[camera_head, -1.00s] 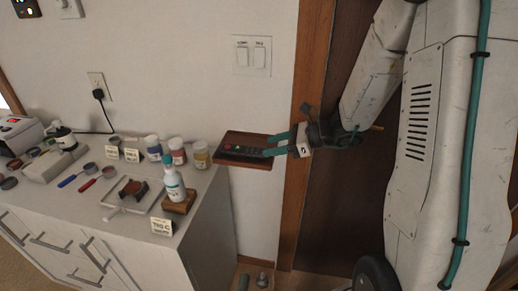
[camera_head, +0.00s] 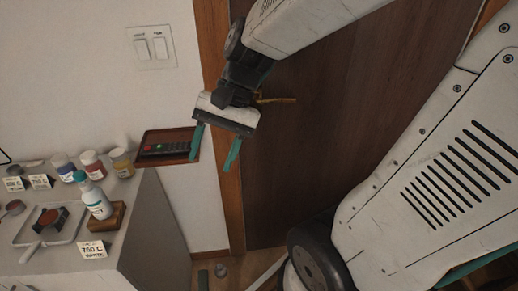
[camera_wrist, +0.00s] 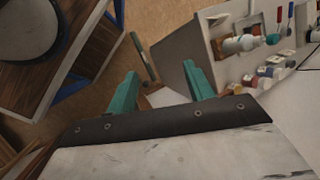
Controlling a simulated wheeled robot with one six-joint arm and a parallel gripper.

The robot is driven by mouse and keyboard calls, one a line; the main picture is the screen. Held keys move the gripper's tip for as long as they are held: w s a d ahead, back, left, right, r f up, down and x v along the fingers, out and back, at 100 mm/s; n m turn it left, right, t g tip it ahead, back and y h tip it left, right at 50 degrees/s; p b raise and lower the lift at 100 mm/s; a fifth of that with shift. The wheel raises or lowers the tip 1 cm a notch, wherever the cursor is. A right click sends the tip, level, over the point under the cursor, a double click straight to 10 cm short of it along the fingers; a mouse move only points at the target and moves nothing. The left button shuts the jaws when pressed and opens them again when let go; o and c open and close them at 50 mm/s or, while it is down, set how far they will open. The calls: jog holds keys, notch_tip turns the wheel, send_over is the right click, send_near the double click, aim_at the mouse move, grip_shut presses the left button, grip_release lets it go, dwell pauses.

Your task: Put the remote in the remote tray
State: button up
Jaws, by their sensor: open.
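The remote (camera_head: 165,148), dark with red and green buttons, lies in the brown wooden remote tray (camera_head: 150,134) mounted at the wall, in the head view. My gripper (camera_head: 211,160) is open and empty, with its teal fingers pointing down, just right of the tray. The left finger overlaps the tray's right edge in the picture; whether it touches is unclear. In the wrist view my open gripper (camera_wrist: 160,72) has nothing between its fingers. I cannot make out the remote in that view.
A counter (camera_head: 130,215) with paint jars, a white bottle (camera_head: 95,200) and a label card stands left of and below the tray. A light switch (camera_head: 151,47) is on the wall above. A brown door (camera_head: 330,130) is at right. Small items lie on the floor below.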

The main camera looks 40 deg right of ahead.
jog(key=s+d+r+n+t+h, duration=0.1)
jog(key=s+d+r+n+h, duration=0.2)
jog(key=s+n+h, duration=0.3)
jog(key=s+d+n, duration=0.1)
jog(key=s, duration=0.1)
jog(key=shift+s+d+n+t, duration=0.2)
jog(key=shift+s+n+t, duration=0.1)
jog(key=shift+n+t, duration=0.1)
jog(key=shift+a, duration=0.1)
